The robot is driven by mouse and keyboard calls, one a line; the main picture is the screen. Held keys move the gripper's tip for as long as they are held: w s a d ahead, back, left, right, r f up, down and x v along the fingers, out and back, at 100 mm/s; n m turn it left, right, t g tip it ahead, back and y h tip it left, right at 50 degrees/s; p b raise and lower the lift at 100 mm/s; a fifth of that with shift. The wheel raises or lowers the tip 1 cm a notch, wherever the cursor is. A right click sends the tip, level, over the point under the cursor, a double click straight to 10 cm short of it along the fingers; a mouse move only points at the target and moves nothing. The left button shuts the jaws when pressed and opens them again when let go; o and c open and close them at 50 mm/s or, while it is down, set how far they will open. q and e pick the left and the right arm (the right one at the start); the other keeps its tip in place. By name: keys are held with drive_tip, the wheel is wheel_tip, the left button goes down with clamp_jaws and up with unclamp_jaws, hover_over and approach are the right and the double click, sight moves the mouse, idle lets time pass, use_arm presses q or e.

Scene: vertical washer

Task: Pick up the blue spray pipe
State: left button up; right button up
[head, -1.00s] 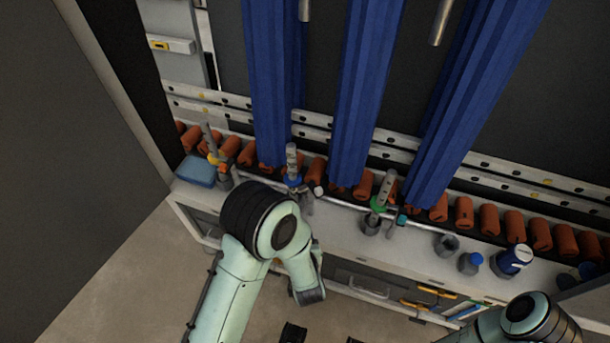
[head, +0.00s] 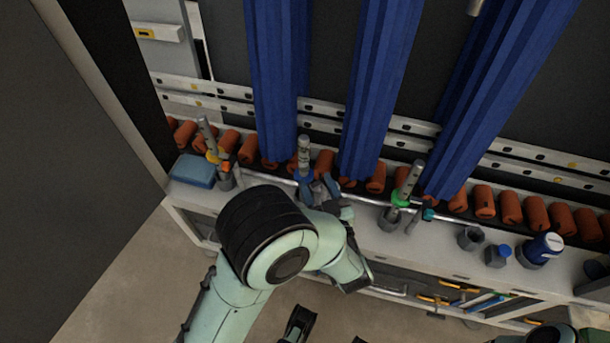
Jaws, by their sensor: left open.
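The blue spray pipe (head: 304,158) stands upright on the ledge, a grey tube with a blue collar. My left gripper (head: 322,188) reaches toward it from the front, just right of its lower part. It is open, with its fingers close to the blue collar; whether they touch or straddle the pipe I cannot tell. My left arm hides part of the ledge below. A yellow-collared spray pipe (head: 208,140) stands to the left, and a green-collared one (head: 407,185) to the right.
Blue curtain strips (head: 378,85) hang close behind the pipes, with a row of orange rollers (head: 510,208) behind the ledge. A light blue box (head: 192,170) lies at left. Grey holders (head: 470,238) and a blue-white container (head: 541,248) stand at right.

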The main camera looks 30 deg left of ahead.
sight(305, 163)
use_arm(q)
drive_tip(key=x, duration=0.4)
drive_tip(key=shift+a, duration=0.1)
drive_tip(key=x, duration=0.1)
drive_tip(key=b+x, duration=0.1)
drive_tip(key=x, duration=0.2)
drive_tip(key=shift+a+f+b, duration=0.25)
drive_tip(key=shift+f+b, duration=0.05)
drive_tip(key=shift+w+a, duration=0.25)
drive_tip(key=shift+w, duration=0.1)
use_arm(e)
drive_tip(key=w+f, duration=0.1)
drive_tip(key=w+d+f, duration=0.1)
drive_tip(key=shift+w+t, duration=0.3)
drive_tip(key=shift+t, duration=0.1)
use_arm(q)
drive_tip(key=shift+c, duration=0.3)
clamp_jaws()
